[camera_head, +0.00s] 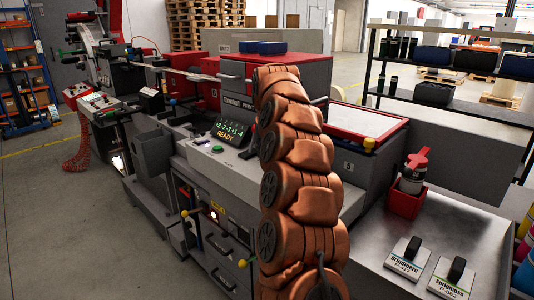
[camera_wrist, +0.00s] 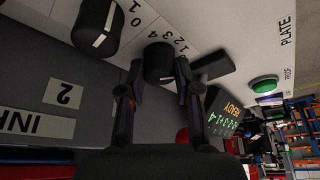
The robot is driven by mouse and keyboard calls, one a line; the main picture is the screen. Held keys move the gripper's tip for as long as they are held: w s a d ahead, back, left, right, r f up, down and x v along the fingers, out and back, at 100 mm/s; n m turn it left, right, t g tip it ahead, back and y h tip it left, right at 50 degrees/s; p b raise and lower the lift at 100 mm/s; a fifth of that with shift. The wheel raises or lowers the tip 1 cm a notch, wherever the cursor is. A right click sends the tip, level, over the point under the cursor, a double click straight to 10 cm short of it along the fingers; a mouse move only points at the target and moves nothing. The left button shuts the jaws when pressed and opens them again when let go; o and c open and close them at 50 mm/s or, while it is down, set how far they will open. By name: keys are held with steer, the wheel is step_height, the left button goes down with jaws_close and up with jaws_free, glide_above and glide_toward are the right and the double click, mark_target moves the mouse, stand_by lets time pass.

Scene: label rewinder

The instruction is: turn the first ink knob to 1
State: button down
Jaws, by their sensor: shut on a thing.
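In the wrist view a black knob (camera_wrist: 158,61) sits beside a printed scale of 1, 2, 3, 4 (camera_wrist: 166,41). My gripper (camera_wrist: 159,70) has one finger on each side of this knob and is shut on it. A short pale mark shows on the knob near the fingers; which number it faces is not clear. A larger black knob (camera_wrist: 105,28) with a white line stands to the left, by the digits 0 and 1. In the head view my arm hides the gripper and the knobs.
A dark screen (camera_wrist: 225,116) shows READY and a row of digits; it is also in the head view (camera_head: 228,131). A green button (camera_wrist: 264,84) and a black lever-like part (camera_wrist: 212,66) lie right of the gripped knob. A plate marked 2 (camera_wrist: 63,94) is at left.

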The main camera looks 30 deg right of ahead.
stand_by(0.3)
steer(key=c, duration=0.8)
jaws_free()
steer(key=v, duration=1.2)
